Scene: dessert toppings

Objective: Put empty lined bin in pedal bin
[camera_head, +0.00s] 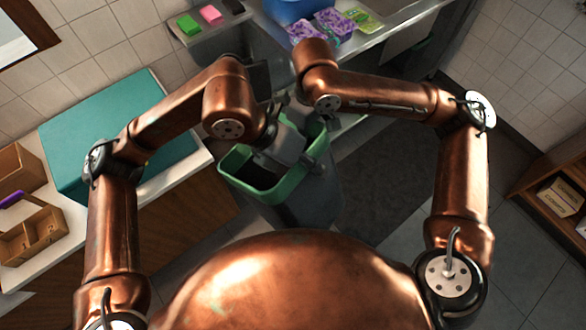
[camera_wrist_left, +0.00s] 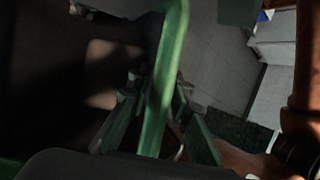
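A dark grey bin with a green rim (camera_head: 240,187) stands in front of me in the head view, its inside dark. A grey body beneath the rim (camera_head: 315,203) stands on the floor; I cannot tell whether it belongs to the same bin or to the pedal bin. My left gripper (camera_head: 285,147) is over the bin opening. In the left wrist view its two fingers (camera_wrist_left: 158,95) stand apart on either side of the green rim (camera_wrist_left: 163,110), with gaps showing beside it. My right gripper is mostly hidden behind my right arm, near the rim's far right side.
A counter on the left holds a teal board (camera_head: 105,125) and wooden boxes (camera_head: 30,235). A dark mat (camera_head: 380,175) lies right of the bin; grey floor is clear there.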

